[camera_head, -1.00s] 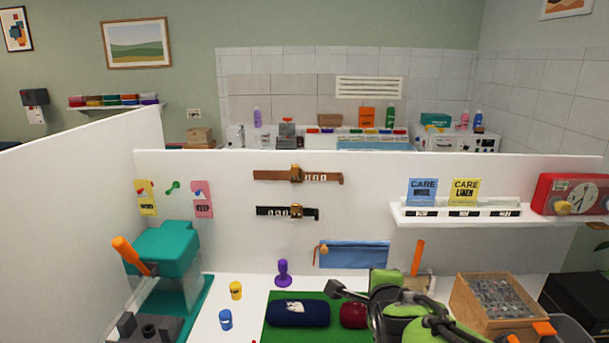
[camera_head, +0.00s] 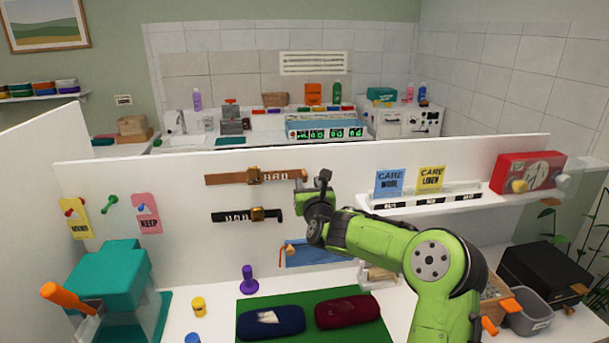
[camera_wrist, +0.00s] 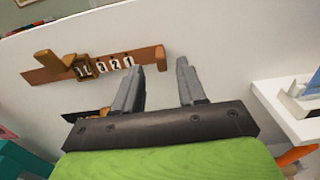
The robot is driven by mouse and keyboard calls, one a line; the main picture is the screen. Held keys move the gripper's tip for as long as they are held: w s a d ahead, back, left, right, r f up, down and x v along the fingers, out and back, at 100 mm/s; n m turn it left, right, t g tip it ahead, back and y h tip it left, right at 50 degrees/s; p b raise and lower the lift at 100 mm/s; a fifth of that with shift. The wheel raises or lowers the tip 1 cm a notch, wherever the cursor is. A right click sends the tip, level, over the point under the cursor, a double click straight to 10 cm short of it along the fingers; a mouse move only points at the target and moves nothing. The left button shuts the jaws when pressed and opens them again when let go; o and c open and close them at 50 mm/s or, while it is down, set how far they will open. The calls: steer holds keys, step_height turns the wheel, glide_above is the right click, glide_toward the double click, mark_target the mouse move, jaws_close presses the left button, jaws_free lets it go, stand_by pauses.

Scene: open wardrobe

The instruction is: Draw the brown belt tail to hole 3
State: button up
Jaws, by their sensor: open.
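The brown belt (camera_head: 228,178) is mounted level on the white partition, with a brass-brown buckle (camera_head: 254,176) and white number tags along its tail. In the wrist view the belt (camera_wrist: 52,72) slants up to the right. Its tags (camera_wrist: 115,63) read 3, 2, 1 towards the tail end, with another mark beside the buckle. The tail ends in a raised brown tab (camera_wrist: 161,57). My gripper (camera_wrist: 158,72) is open and empty, its two fingers pointing at the partition just below and right of the tail end. In the head view my gripper (camera_head: 322,182) is right of the belt's tail.
A black belt (camera_head: 232,216) hangs just below. A blue pouch (camera_head: 308,254) is under my gripper. A white shelf (camera_head: 420,198) with care cards is to the right. A green mat (camera_head: 262,301) with two rolled garments lies on the table.

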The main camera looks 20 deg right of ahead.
mark_target(305, 175)
steer(key=w, duration=0.2)
steer(key=w+d, duration=0.1)
steer(key=w, duration=0.1)
steer(key=shift+w+r+p, duration=0.1)
steer(key=shift+w+p, duration=0.2)
steer(key=shift+p, duration=0.1)
steer(key=shift+s, duration=0.1)
jaws_close()
